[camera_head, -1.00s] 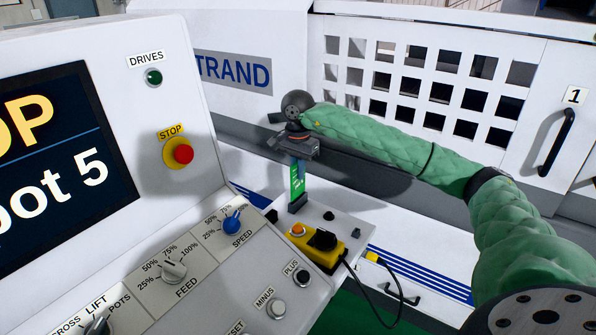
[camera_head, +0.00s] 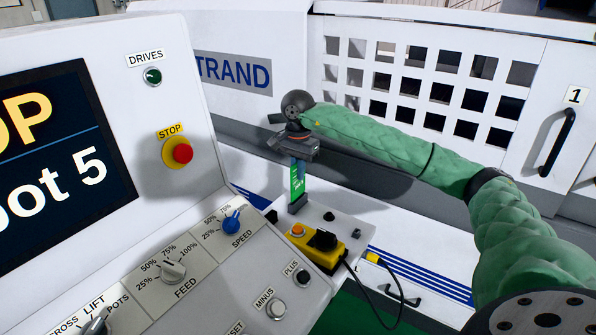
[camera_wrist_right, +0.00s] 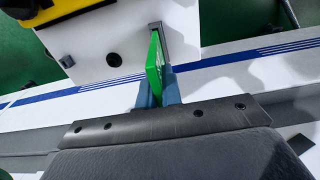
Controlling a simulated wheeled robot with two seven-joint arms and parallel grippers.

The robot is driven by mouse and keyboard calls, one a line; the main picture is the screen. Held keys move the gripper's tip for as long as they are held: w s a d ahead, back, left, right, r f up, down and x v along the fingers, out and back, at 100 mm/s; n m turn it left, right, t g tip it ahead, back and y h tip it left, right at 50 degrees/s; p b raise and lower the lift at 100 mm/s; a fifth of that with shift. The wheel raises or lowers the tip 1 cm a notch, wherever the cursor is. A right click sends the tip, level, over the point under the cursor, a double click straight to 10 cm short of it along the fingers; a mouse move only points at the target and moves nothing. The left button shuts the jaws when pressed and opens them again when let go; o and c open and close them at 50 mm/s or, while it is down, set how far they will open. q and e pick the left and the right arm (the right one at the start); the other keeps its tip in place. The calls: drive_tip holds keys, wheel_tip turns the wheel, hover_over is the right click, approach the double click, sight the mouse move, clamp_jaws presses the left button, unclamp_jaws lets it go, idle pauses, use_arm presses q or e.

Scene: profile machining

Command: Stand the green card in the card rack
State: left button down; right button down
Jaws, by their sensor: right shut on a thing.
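The green card (camera_head: 297,179) is upright under my right gripper (camera_head: 299,163), which is shut on its upper part. The card's lower end meets the dark card rack (camera_head: 298,204) on the small white shelf; whether it is fully seated I cannot tell. In the right wrist view the green card (camera_wrist_right: 155,66) stands between the blue fingertips (camera_wrist_right: 158,95), and its far end is at the grey slot of the rack (camera_wrist_right: 155,26). My left gripper is not in view.
A yellow box (camera_head: 318,249) with an orange button and a cable sits beside the rack on the white shelf (camera_head: 345,226). The control panel (camera_head: 200,262) with knobs is at left. The white machine (camera_head: 300,70) stands behind.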

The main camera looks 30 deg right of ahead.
drive_tip(key=shift+b, duration=0.35)
drive_tip(key=shift+f+b, duration=1.6)
drive_tip(key=shift+f, duration=0.45)
idle(0.5)
drive_tip(key=shift+b, duration=0.55)
idle(1.6)
idle(0.6)
drive_tip(key=c, duration=1.5)
unclamp_jaws()
